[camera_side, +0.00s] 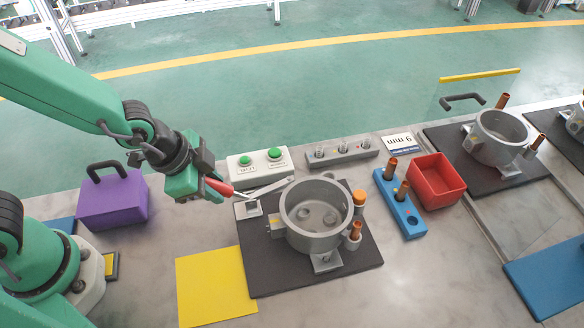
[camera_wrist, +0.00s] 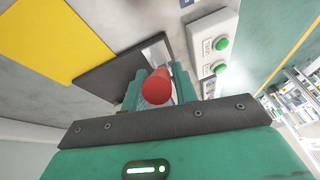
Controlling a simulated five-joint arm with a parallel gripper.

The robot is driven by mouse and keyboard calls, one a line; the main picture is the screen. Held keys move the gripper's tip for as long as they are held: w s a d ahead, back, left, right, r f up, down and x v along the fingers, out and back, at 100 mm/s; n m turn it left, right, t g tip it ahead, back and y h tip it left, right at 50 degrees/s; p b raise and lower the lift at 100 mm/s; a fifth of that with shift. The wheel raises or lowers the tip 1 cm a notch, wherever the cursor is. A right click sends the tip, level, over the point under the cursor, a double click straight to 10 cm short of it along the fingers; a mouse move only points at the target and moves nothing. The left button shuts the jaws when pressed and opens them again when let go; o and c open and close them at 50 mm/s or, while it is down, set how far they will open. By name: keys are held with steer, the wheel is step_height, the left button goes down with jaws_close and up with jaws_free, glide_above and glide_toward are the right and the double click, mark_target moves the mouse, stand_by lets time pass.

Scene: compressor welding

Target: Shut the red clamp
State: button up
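The red clamp's handle (camera_side: 218,186) points left, off the dark mat, and its silver lever (camera_side: 264,188) runs right toward the rim of the grey compressor shell (camera_side: 316,238). The clamp's small metal base (camera_side: 248,209) sits at the mat's back left corner. My gripper (camera_side: 207,186) is at the handle's left end. In the wrist view, the red handle (camera_wrist: 157,86) lies between the two green fingers of my gripper (camera_wrist: 160,84), with no clear gap on either side; the fingers look shut on it. The handle's near end hides part of the lever.
A white box with two green buttons (camera_side: 258,165) stands just behind the lever. A purple box (camera_side: 112,202) is at the left, a yellow sheet (camera_side: 215,286) in front. A blue copper-tube holder (camera_side: 400,205) and a red bin (camera_side: 436,181) stand to the right.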

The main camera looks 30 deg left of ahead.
mark_target(230, 187)
jaws_close()
steer(key=shift+w+d+r+g+y, duration=0.5)
steer(key=shift+w+d+g, duration=0.05)
steer(key=shift+g, duration=0.35)
steer(key=shift+w+d+r+g+y, duration=0.5)
steer(key=shift+w+d+g, duration=0.05)
steer(key=shift+g, duration=0.35)
steer(key=shift+o, duration=2)
jaws_free()
steer(key=shift+r, duration=0.1)
step_height(230, 187, up, 8)
steer(key=shift+s+a, duration=0.15)
steer(key=shift+s, duration=0.05)
